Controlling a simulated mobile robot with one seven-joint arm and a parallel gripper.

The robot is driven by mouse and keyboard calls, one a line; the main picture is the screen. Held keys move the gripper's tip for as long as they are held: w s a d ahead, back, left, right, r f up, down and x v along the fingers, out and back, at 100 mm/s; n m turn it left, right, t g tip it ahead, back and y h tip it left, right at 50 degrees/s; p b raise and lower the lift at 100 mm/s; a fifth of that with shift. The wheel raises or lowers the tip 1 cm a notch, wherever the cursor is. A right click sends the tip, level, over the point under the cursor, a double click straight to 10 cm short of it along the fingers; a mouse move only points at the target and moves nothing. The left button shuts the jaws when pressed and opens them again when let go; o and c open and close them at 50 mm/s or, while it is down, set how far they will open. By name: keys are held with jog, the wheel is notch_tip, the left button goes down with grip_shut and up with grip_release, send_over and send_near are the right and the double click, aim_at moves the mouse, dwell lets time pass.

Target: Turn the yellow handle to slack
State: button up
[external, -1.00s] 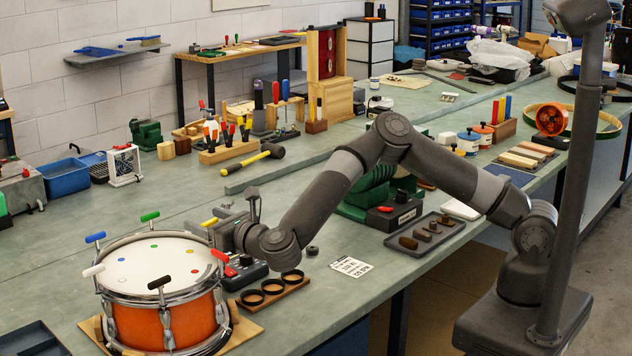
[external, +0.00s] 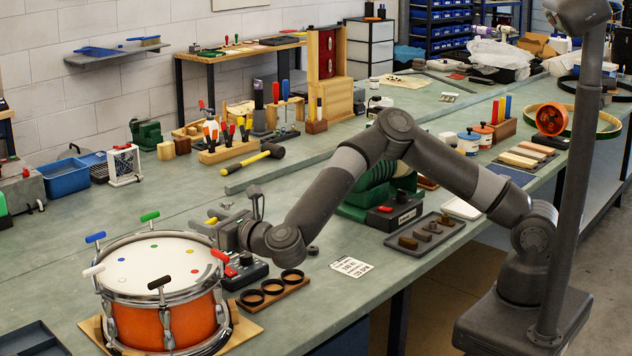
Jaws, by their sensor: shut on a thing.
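An orange snare drum (external: 145,325) with a white head and chrome rim stands at the lower left in the external view. T-shaped handles in several colours stand around its rim. The yellow handle (external: 210,221) is at the far right of the rim, partly hidden by my gripper (external: 209,226). My gripper reaches in from the right, low and level, and is shut on the yellow handle. The fingertips are small here, so the exact grip is hard to see. The red handle (external: 220,256) is just in front of my gripper, and the green handle (external: 150,216) is to its left.
A dark box with buttons (external: 246,271) stands right of the drum, under my wrist. A wooden strip with black rings (external: 272,290) lies in front of it. A white printed card (external: 351,267) lies farther right. The bench behind the drum is mostly clear.

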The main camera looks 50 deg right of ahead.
jog(key=shift+o, duration=0.2)
jog(key=n+g+y, duration=0.1)
jog(key=n+y, duration=0.1)
jog(key=y, duration=0.1)
jog(key=n+g+y, duration=0.1)
jog(key=n+y, duration=0.1)
jog(key=shift+d+y, duration=0.1)
jog(key=shift+y, duration=0.3)
jog(key=n+g+y, duration=0.4)
jog(key=g+y, duration=0.1)
jog(key=shift+w+n, duration=0.15)
jog(key=shift+n, duration=0.15)
jog(key=shift+c, duration=0.2)
jog(key=shift+o, duration=0.2)
jog(key=n+g+y, duration=0.1)
jog(key=n+g, duration=0.1)
jog(key=n+g+y, duration=0.1)
jog(key=g+y, duration=0.1)
jog(key=g, duration=0.1)
jog(key=shift+n+g, duration=0.3)
jog(key=shift+n, duration=0.1)
jog(key=shift+n+g+y, duration=0.5)
jog(key=shift+n+g, duration=0.7)
jog(key=shift+g, duration=0.5)
jog(key=shift+r+g, duration=0.1)
jog(key=shift+g, duration=0.2)
jog(key=o, duration=1)
jog(key=shift+c, duration=0.2)
